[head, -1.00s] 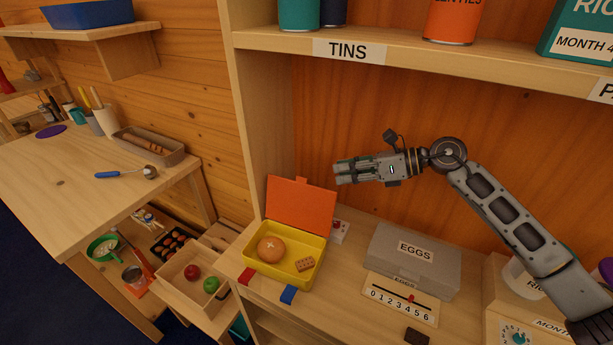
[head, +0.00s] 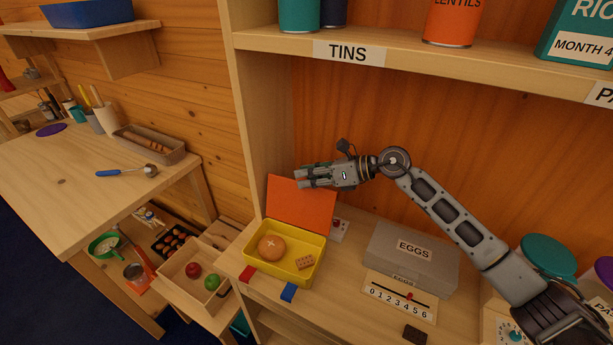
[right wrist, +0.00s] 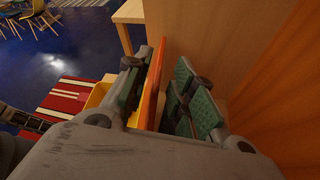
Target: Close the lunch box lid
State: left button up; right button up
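The lunch box (head: 309,281) is a yellow open tray on the counter with an orange lid (head: 290,207) standing up at its back. A round bun (head: 271,247) and a small biscuit (head: 304,262) lie inside. Two latches, one red (head: 247,273) and one blue (head: 289,292), stick out at the front. My right gripper (head: 302,178) is at the lid's upper right edge and hides part of it. In the right wrist view its fingers are apart, and the orange lid (right wrist: 152,85) shows between them; contact cannot be told. My left gripper is not in view.
A grey egg box (head: 412,258) and a number scale (head: 400,296) stand right of the lunch box. The cubby's upright panel (head: 255,130) is close on the left, and a shelf with tins (head: 420,60) is above. A low crate (head: 190,285) with apples stands at the left.

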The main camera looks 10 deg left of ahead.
jog(key=shift+a+f, duration=0.1)
jog(key=shift+a, duration=0.2)
grip_shut()
